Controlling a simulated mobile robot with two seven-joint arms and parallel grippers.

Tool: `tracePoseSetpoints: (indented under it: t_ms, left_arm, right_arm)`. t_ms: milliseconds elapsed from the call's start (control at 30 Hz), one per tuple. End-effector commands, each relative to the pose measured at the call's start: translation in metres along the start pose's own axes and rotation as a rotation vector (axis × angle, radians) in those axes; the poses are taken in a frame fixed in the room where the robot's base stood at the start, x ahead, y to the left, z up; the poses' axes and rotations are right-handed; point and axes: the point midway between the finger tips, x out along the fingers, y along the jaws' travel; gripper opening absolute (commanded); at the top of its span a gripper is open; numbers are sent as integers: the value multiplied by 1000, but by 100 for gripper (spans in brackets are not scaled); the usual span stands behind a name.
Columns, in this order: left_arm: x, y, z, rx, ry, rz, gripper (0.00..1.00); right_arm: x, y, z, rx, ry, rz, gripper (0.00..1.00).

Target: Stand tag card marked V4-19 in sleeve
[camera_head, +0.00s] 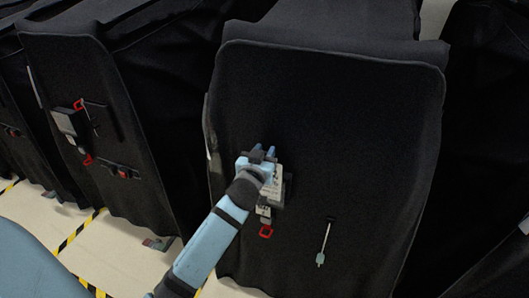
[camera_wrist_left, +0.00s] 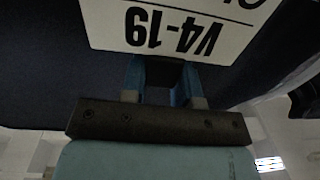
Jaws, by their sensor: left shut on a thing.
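The white tag card (camera_wrist_left: 180,28) shows the black marking V4-19, upside down in the left wrist view. In the head view the card (camera_head: 275,183) is partly behind my left gripper (camera_head: 262,154). My right gripper is not in view.
A small white tag (camera_head: 263,211) and a red ring (camera_head: 266,231) hang below the card. A pale green tag (camera_head: 320,259) hangs on a cord to the right. Another covered cart (camera_head: 75,60) with fittings stands at the left. Yellow-black tape (camera_head: 80,232) marks the floor.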

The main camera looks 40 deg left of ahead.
Motion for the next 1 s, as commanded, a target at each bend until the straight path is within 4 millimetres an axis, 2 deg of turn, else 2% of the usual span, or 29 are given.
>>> tracePoseSetpoints:
  t_ms: [300,333,433,467,767,867,1000]
  left_arm:
    - [0,0,2,0,0,0,0]
    - [0,0,2,0,0,0,31]
    - [0,0,2,0,0,0,54]
    - [0,0,2,0,0,0,58]
    - [-1,0,3,0,0,0,58]
    - [-9,0,3,-1,0,0,58]
    - [-35,0,5,-3,-2,0,58]
  right_arm:
    - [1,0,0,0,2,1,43]
    - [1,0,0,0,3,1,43]
    - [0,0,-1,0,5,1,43]
    - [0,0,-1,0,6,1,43]
    - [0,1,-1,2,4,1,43]
    - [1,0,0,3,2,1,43]
    - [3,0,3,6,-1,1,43]
